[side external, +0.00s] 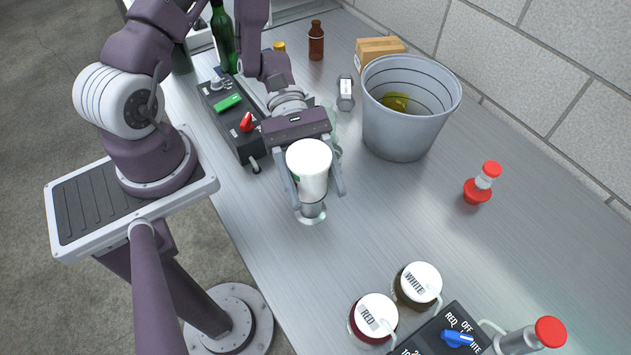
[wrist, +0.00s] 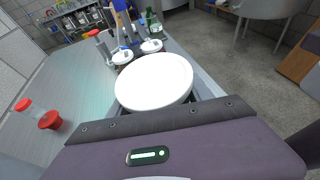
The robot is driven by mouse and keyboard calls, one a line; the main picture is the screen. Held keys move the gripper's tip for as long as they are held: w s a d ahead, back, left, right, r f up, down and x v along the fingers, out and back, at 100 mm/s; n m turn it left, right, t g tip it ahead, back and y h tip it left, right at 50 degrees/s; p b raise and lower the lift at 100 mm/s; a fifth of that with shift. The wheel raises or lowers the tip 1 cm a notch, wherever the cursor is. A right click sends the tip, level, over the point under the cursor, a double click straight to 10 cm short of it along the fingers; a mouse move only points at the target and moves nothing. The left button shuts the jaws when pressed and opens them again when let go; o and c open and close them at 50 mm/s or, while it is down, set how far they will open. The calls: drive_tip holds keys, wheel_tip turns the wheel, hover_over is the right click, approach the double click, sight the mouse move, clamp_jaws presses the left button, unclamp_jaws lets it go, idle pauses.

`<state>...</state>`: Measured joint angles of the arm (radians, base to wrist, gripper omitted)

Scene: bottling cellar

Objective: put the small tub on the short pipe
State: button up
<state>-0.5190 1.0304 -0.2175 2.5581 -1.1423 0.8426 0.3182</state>
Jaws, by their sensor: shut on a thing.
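The small tub (side external: 308,170) is white with a white lid and a bit of green on its side. My gripper (side external: 317,190) is shut on it, one finger on each side, and holds it upright. The tub's round white top (wrist: 155,82) fills the middle of the wrist view and hides what is below. The short pipe (side external: 313,211), a grey metal stub on a round foot, stands on the bench directly under the tub in the side view. The tub covers its upper end, so I cannot tell whether they touch.
A metal bucket (side external: 408,125) stands at the back right. Two lidded jars, RED (side external: 373,318) and WHITE (side external: 417,286), and a switch box (side external: 445,335) are in front. A control box (side external: 228,115) lies left.

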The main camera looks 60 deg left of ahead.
drive_tip(key=shift+w+f, duration=0.1)
drive_tip(key=shift+f, duration=0.05)
drive_tip(key=o, duration=1.7)
drive_tip(key=shift+w+a+r, duration=0.1)
drive_tip(key=shift+a+r, duration=0.1)
drive_tip(key=shift+a, duration=0.05)
drive_tip(key=v, duration=1.1)
drive_tip(key=s+r+m+t+y, duration=0.4)
drive_tip(key=r+m+y, duration=0.2)
drive_tip(key=r+m, duration=0.1)
drive_tip(key=s+r+m+t+y, duration=0.4)
drive_tip(key=r+m+y, duration=0.3)
drive_tip(key=r, duration=0.3)
drive_tip(key=shift+d+m+t+y, duration=0.2)
drive_tip(key=shift+m+t+y, duration=0.15)
drive_tip(key=shift+m, duration=0.35)
